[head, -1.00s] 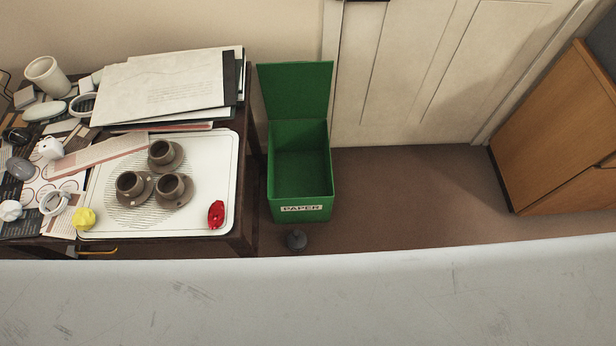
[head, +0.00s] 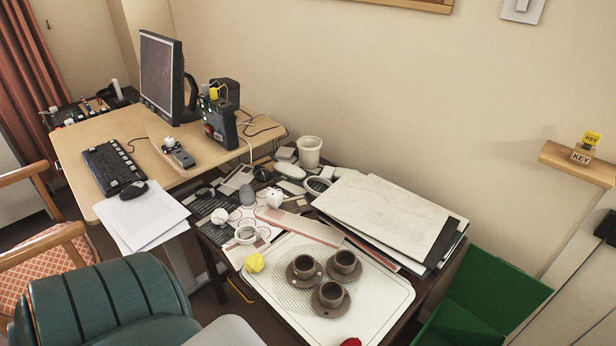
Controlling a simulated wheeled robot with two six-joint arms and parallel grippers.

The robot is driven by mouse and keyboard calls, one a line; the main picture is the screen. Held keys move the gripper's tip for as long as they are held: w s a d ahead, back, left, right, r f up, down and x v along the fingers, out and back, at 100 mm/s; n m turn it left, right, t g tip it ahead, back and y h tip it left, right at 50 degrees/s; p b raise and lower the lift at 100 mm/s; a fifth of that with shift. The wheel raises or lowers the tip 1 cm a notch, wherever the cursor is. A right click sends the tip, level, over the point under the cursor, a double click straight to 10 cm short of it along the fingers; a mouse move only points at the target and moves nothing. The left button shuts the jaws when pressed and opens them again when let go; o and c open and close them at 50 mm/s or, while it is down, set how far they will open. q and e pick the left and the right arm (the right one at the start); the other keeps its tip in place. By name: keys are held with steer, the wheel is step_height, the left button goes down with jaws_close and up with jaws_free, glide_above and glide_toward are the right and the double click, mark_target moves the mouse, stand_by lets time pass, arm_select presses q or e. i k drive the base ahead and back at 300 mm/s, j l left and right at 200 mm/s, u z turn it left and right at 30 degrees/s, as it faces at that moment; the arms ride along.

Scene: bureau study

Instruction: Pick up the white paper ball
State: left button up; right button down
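A white crumpled ball (head: 220,216), which looks like the paper ball, lies on the left part of the cluttered dark side table, among papers and small objects. A yellow crumpled ball (head: 255,263) lies nearer, at the left edge of the white tray (head: 392,312). A red crumpled thing (head: 350,342) is cut off at the bottom edge. Neither of my grippers is in view.
Cups on saucers (head: 334,294) stand on the tray. A paper stack (head: 385,215) lies behind it. The green bin (head: 487,300) stands at right. A wooden desk (head: 150,170) with monitor (head: 160,75) and a green chair (head: 100,305) are at left.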

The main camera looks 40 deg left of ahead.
mark_target(219, 217)
steer(key=u, duration=2.1)
steer(key=i+j+z, duration=0.1)
steer(key=j+z, duration=0.15)
steer(key=z, duration=0.2)
steer(key=j+z, duration=0.25)
steer(key=z, duration=0.15)
steer(key=i+j+z, duration=0.1)
steer(key=j+z, duration=0.2)
steer(key=z, duration=0.15)
steer(key=j+z, duration=0.25)
steer(key=z, duration=0.2)
